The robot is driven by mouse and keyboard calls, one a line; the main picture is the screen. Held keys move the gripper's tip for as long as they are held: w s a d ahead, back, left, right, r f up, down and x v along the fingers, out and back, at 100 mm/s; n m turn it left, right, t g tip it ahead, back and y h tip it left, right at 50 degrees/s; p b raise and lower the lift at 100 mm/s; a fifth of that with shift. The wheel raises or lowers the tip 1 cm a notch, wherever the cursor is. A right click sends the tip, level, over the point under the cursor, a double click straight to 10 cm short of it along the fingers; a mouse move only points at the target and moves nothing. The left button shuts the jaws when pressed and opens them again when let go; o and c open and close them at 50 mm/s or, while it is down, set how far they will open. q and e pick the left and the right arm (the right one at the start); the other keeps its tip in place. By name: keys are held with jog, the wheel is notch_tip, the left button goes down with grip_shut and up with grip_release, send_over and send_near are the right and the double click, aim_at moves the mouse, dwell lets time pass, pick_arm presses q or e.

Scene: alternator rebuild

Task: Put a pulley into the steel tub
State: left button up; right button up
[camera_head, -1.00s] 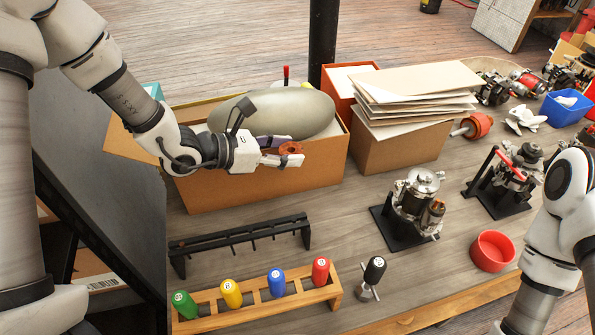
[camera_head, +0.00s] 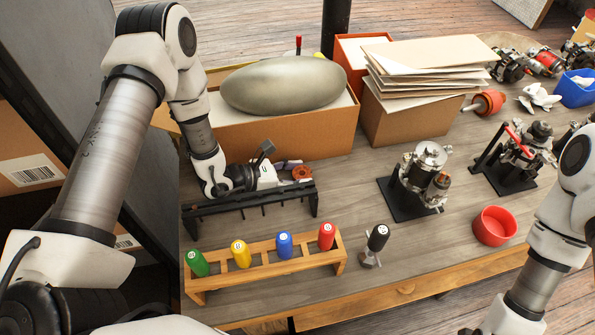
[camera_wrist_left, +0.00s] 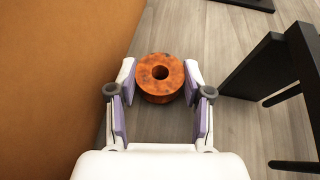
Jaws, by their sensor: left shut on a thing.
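A rusty orange-brown pulley (camera_head: 301,173) with a round centre hole is between the fingers of my left gripper (camera_head: 292,172). The gripper is shut on it. In the left wrist view the pulley (camera_wrist_left: 160,76) sits between the fingertips of the left gripper (camera_wrist_left: 160,85). In the head view they are just behind the black rack, in front of the long cardboard box. My right arm enters at the right, but its gripper is out of view. I cannot make out a steel tub in either view.
The black rack (camera_head: 262,202) and cardboard box (camera_head: 335,130) flank the left gripper closely. A wooden holder (camera_head: 267,262) with coloured handles stands in front. An alternator stand (camera_head: 408,206) and red bowl (camera_head: 494,226) are to the right. Bare tabletop (camera_head: 352,200) lies between.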

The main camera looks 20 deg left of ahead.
pick_arm(q)
jog(key=shift+s+f+b, duration=0.1)
jog(key=shift+f+b, duration=0.05)
jog(key=shift+b, duration=0.2)
jog(key=o, duration=1)
